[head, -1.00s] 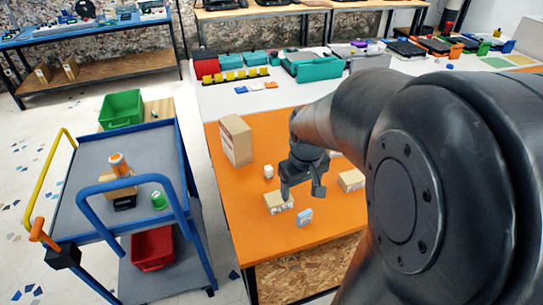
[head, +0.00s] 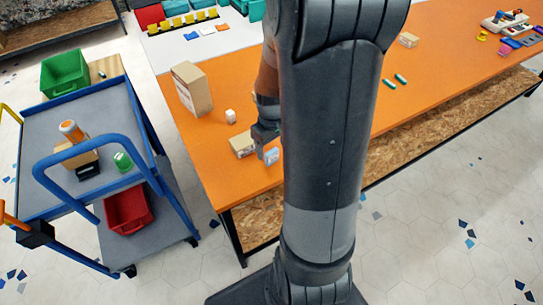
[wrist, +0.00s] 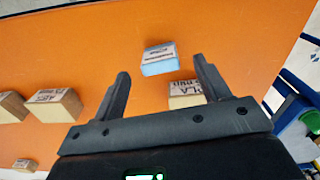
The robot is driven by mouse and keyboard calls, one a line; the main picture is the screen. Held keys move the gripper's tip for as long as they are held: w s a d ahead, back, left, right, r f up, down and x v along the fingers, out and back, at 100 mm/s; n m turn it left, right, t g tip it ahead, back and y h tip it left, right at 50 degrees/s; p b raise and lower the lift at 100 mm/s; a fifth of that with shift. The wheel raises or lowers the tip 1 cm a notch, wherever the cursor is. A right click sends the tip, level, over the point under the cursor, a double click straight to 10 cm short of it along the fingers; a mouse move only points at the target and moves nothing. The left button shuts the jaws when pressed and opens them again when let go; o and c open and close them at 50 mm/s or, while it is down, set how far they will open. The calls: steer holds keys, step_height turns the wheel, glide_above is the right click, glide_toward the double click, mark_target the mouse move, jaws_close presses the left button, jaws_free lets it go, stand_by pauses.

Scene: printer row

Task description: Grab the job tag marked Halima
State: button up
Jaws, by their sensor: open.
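My gripper (wrist: 160,66) is open and empty above the orange table; in the head view it shows partly behind my arm (head: 264,134). A light blue block-like tag with a white printed label (wrist: 160,58) lies just beyond the fingertips in the wrist view, and beside my gripper in the head view (head: 271,155). A tan block with a printed label (wrist: 184,88) lies between the fingers, partly hidden by the right one; it also shows in the head view (head: 242,143). I cannot read the name Halima on any label.
More tan labelled blocks (wrist: 55,105) lie at the left of the wrist view. A cardboard box (head: 190,88) and a small white block (head: 230,116) stand on the orange table (head: 210,152). A blue-framed cart (head: 85,170) stands to its left. My arm hides the table's middle.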

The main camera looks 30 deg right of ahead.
mark_target(272, 152)
steer(key=shift+w+f, duration=0.1)
steer(key=shift+f, duration=2.25)
steer(key=c, duration=1.1)
